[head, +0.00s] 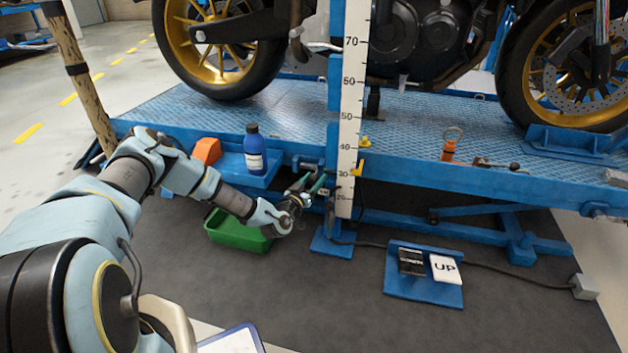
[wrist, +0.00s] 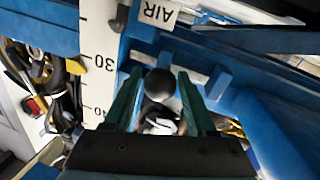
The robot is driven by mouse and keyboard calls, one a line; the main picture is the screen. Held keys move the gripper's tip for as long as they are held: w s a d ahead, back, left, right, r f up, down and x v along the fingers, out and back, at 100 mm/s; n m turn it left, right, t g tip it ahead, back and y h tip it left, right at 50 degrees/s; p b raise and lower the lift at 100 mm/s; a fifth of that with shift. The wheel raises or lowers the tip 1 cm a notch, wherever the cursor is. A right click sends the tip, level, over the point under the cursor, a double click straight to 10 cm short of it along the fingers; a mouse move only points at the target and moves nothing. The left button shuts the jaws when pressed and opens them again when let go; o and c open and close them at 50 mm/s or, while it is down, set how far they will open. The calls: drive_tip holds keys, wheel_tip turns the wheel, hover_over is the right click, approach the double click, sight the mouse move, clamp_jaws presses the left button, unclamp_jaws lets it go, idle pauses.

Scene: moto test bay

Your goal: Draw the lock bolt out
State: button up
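The lock bolt's black round knob (wrist: 160,83) shows in the wrist view, with a pale metal part just below it in the picture. My gripper (wrist: 157,78) has its two green fingers spread, one on each side of the knob, with a narrow gap visible on both sides. In the head view my gripper (head: 318,184) is at the blue lift's front edge, just left of the white height scale (head: 349,120). The bolt cannot be made out clearly there.
A green bin (head: 236,232) is below. A pedal board (head: 424,289) with an UP pedal lies on the floor at right. A motorcycle stands on the lift deck (head: 290,115).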

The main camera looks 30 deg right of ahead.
clamp_jaws()
idle(1.0)
